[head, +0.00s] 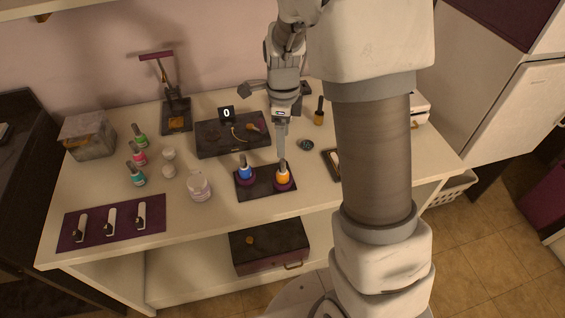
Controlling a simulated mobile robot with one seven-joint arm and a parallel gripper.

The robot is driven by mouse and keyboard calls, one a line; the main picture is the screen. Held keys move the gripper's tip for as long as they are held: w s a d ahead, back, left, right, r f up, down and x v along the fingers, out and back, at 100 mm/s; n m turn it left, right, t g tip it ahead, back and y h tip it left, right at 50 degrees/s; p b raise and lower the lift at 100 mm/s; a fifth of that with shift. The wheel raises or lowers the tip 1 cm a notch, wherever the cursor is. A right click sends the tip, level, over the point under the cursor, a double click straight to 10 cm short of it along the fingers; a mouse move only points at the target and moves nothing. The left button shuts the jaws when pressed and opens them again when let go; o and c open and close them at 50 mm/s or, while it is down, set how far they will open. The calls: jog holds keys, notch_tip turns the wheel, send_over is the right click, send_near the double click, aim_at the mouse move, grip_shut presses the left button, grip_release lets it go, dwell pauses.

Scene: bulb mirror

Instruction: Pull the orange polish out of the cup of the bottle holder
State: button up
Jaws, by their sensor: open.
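The orange polish (283,177) stands upright in the right cup of the dark bottle holder (262,194) on the table. Its dark cap points up. A blue polish (245,173) stands in the holder's left cup. My gripper (282,157) points down, with its fingertips at or just above the cap of the orange polish. It is open. From this angle the two fingers overlap, and I cannot tell whether they touch the cap or are around it.
Left of the holder stand a glass jar (199,186) and several bottles, including a green polish (140,141). A dark board (233,136) lies behind. Another yellow-orange bottle (319,116) stands at the back right. A dark tray (332,160) is partly hidden by my arm.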

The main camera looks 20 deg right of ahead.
aim_at(283, 160)
notch_tip(283, 160, down, 14)
jog(key=shift+r+b, duration=0.2)
jog(key=shift+b, duration=0.6)
grip_shut()
jog(key=c, duration=0.6)
grip_release()
grip_shut()
jog(key=shift+r+p, duration=0.55)
jog(key=shift+r, duration=0.15)
jog(key=shift+r+p, duration=1.2)
jog(key=shift+r, duration=0.35)
